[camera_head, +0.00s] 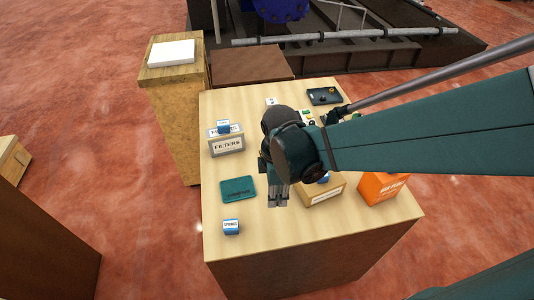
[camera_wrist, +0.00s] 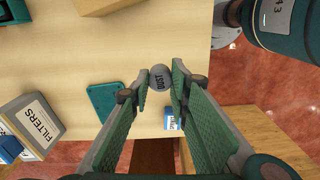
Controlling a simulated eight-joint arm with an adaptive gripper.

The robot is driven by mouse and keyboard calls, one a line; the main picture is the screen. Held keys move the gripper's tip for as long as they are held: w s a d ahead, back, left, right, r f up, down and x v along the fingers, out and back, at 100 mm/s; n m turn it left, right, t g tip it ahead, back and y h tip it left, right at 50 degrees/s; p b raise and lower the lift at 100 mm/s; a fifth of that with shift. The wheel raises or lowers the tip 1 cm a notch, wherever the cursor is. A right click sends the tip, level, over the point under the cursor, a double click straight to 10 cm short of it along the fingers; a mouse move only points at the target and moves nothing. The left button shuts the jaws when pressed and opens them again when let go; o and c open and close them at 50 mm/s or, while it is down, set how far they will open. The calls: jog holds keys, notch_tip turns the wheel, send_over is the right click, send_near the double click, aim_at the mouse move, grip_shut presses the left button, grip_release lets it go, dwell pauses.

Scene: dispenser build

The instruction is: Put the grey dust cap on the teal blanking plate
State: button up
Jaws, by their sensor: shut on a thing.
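The grey dust cap (camera_wrist: 160,78), a small round piece lettered "DUST", sits between my fingertips in the wrist view. My gripper (camera_wrist: 161,88) is shut on it. In the head view my gripper (camera_head: 278,198) hangs over the table, right of the teal blanking plate, and I cannot make out the cap there. The teal blanking plate (camera_head: 238,189) is a flat rounded rectangle lying on the table. In the wrist view the plate (camera_wrist: 104,101) is left of the cap, partly covered by my left finger.
A grey FILTERS bin (camera_head: 227,147) with a blue-and-white box (camera_head: 223,127) stands behind the plate. Another small blue-and-white box (camera_head: 231,227) is in front of it. A cardboard box (camera_head: 325,194) and an orange box (camera_head: 384,188) stand right. A dark tray (camera_head: 324,96) lies far back.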

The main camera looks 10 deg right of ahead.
jog(key=shift+w+a, duration=0.1)
jog(key=shift+w+a+r, duration=0.1)
jog(key=shift+w+a, duration=0.2)
jog(key=shift+w, duration=0.2)
jog(key=r+m, duration=0.1)
send_over(237, 188)
jog(key=shift+s+f, duration=0.1)
jog(key=shift+f, duration=0.05)
jog(key=shift+f, duration=2.75)
jog(key=shift+f, duration=0.15)
jog(key=shift+f, duration=1.95)
jog(key=shift+f, duration=0.15)
